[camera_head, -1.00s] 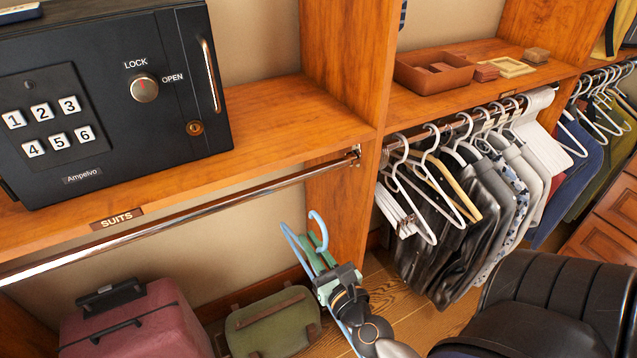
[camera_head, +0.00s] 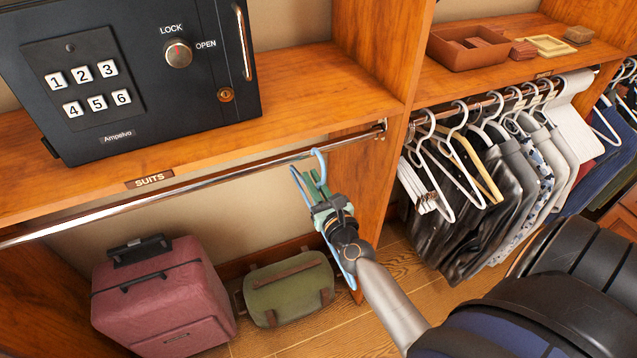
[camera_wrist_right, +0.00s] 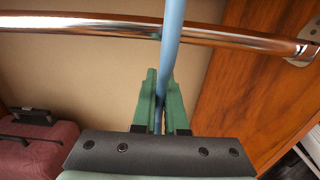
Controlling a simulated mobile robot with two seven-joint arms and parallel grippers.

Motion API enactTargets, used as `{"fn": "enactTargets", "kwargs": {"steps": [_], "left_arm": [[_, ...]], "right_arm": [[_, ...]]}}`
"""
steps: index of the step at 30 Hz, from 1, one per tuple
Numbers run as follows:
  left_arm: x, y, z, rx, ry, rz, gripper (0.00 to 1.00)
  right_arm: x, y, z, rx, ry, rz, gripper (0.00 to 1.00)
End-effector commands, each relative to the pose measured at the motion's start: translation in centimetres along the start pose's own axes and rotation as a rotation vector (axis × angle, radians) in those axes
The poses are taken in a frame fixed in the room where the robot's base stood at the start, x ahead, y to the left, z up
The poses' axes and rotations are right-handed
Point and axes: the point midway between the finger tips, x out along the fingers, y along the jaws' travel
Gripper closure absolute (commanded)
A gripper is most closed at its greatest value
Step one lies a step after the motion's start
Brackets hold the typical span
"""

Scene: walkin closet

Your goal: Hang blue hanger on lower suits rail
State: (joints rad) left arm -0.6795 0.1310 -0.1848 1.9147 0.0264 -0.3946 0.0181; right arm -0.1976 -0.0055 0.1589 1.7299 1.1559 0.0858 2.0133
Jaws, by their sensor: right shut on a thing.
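The blue hanger (camera_head: 303,190) is held in my right gripper (camera_head: 315,187), with its hook up at the height of the lower suits rail (camera_head: 215,179). In the right wrist view my right gripper (camera_wrist_right: 162,105) has its green fingers shut on the blue hanger (camera_wrist_right: 172,40), whose shaft crosses in front of the rail (camera_wrist_right: 90,24). The hook's top lies at the rail's line near its right end; I cannot tell whether it rests on the rail or is only close in front. My left gripper is not in view.
A black safe (camera_head: 130,70) stands on the shelf above the SUITS label (camera_head: 150,180). A red suitcase (camera_head: 162,295) and a green bag (camera_head: 290,290) are below. Clothes on white hangers (camera_head: 470,140) hang at right. The rail left of the hanger is empty.

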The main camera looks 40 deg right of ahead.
Motion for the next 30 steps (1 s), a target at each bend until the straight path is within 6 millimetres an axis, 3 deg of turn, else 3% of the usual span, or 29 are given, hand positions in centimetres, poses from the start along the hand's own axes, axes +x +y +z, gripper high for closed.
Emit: {"fn": "enactTargets", "kwargs": {"steps": [19, 22, 30], "left_arm": [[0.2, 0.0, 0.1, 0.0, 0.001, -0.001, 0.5], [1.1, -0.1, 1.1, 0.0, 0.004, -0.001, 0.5], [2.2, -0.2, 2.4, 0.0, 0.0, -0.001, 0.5]], "right_arm": [[6.6, 0.0, 0.0, 0.0, -0.002, -0.001, 1.0], [6.7, 0.0, -1.4, 0.0, 0.001, -0.001, 1.0], [6.8, 0.0, -2.8, 0.0, -0.001, -0.001, 1.0]]}}
